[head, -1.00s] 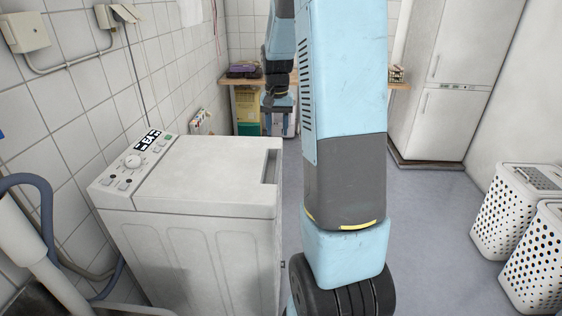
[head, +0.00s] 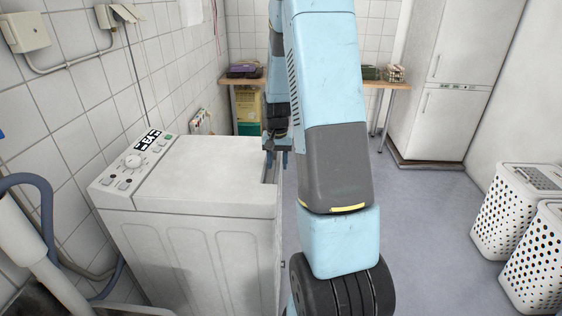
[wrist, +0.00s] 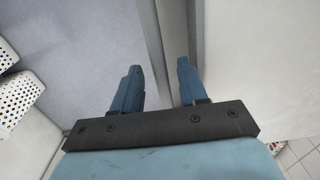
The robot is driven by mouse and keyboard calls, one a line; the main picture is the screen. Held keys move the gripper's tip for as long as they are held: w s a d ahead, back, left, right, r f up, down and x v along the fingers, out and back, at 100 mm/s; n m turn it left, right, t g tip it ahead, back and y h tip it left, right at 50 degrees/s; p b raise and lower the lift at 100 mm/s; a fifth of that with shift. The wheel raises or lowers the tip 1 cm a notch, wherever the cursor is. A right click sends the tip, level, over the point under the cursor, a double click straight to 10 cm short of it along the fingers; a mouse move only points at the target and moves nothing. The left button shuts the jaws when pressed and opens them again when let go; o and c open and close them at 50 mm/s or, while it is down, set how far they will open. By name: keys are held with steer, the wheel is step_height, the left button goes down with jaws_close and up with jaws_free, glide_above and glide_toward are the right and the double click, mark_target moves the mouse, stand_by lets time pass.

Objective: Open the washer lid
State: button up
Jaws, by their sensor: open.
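The white top-loading washer (head: 195,245) stands against the tiled wall at the left in the head view. Its lid (head: 210,176) is down, with a recess at its right edge and a control panel (head: 133,163) at its left. My gripper (head: 277,160) is at the right edge of the lid, by the recess, partly behind my arm. In the wrist view my gripper (wrist: 158,75) is open, its two blue fingers apart with nothing between them. A pale washer surface (wrist: 245,60) fills the right of that view. Whether a finger touches the lid I cannot tell.
White perforated laundry baskets (head: 520,215) stand at the right. A white fridge (head: 445,90) is at the back right. A wooden table (head: 400,87) stands at the back. The grey-blue floor (head: 430,230) between washer and baskets is clear.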

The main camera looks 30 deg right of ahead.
jaws_close()
stand_by(0.4)
